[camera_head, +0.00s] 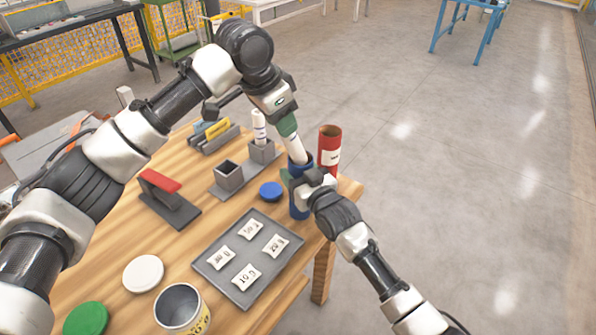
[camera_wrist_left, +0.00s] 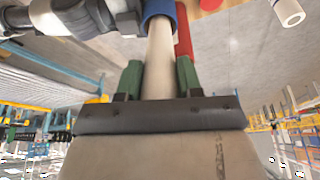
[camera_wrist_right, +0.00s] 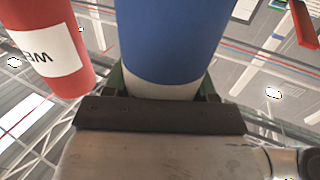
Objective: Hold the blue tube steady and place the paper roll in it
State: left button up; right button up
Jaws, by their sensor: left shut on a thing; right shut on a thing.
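The blue tube (camera_head: 300,206) stands upright near the table's right edge, and its side fills the top of the right wrist view (camera_wrist_right: 172,35). My right gripper (camera_head: 300,182) is shut on it from the right. The white paper roll (camera_head: 296,150) points down at the tube's open top, slightly tilted. My left gripper (camera_head: 288,130) is shut on the roll's upper part from above. In the left wrist view the roll (camera_wrist_left: 159,65) runs between the green fingers, and its far end is at or inside the blue rim (camera_wrist_left: 160,8); how deep I cannot tell.
A red tube (camera_head: 329,148) stands right beside the blue one. A blue lid (camera_head: 271,190) and a grey tray (camera_head: 215,262) with several white packets lie to the left. Grey square holders (camera_head: 229,177), one with another white roll (camera_head: 259,126), stand behind.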

pick_arm(q)
jog(key=shift+f, duration=0.7)
jog(key=o, duration=1)
jog(key=shift+r, duration=0.15)
jog(key=v, duration=1.2)
pick_arm(e)
jog(key=o, duration=1)
pick_arm(q)
jog(key=shift+w, duration=0.1)
pick_arm(e)
jog(key=shift+s, duration=0.1)
